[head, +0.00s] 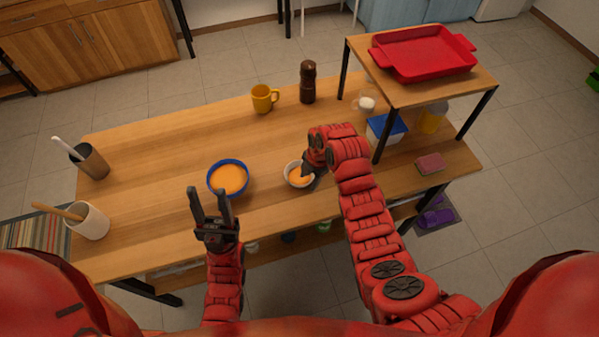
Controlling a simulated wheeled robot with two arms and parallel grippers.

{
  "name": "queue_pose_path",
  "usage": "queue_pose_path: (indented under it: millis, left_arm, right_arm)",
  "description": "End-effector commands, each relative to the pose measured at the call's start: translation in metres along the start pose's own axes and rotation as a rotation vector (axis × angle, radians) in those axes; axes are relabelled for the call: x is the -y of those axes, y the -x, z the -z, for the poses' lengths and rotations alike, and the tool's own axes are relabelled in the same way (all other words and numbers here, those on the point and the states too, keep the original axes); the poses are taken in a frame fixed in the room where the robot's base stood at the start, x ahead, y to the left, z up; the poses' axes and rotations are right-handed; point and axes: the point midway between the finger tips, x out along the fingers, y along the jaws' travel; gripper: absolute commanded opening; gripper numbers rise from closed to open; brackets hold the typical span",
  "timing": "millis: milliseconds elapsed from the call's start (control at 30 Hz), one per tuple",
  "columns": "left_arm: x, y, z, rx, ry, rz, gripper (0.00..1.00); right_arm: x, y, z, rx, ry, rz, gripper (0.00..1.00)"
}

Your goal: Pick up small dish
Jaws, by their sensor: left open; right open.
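A small white dish (293,169) with orange contents stands on the wooden table, right of the middle. My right gripper (306,178) is at the dish's right side, its fingers pointing down at the rim. The fingertips are partly hidden, and I cannot tell whether they touch the dish. My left gripper (210,204) is open and empty, with its two fingers pointing away from me, just in front of a blue bowl (229,178) with orange contents.
A yellow mug (264,98) and a brown pepper mill (307,82) stand at the back. Two utensil cups (91,162) (88,222) are at the left. A raised shelf (480,78) with a red tray (424,54) stands at the right. The table's left middle is clear.

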Motion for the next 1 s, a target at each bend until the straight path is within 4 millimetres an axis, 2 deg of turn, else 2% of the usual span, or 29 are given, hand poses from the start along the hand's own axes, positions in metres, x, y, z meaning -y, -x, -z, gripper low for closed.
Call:
queue_pose_path:
  millis: [200,467,767,1000]
  left_arm:
    - [0.0,-0.008,0.001,0.001,0.0,0.0,0.49]
    - [0.0,-0.007,0.001,0.001,0.0,0.0,0.49]
    - [0.0,-0.008,0.001,0.001,0.0,0.0,0.49]
    - [0.0,-0.007,0.001,0.001,0.0,0.0,0.49]
  right_arm:
    - [-0.001,-0.015,0.001,0.0,0.001,-0.003,0.53]
    - [-0.002,-0.017,0.0,0.001,0.002,-0.005,0.53]
    - [-0.001,-0.017,0.0,0.001,0.001,-0.004,0.01]
    - [-0.001,-0.018,0.0,0.001,0.001,-0.003,0.0]
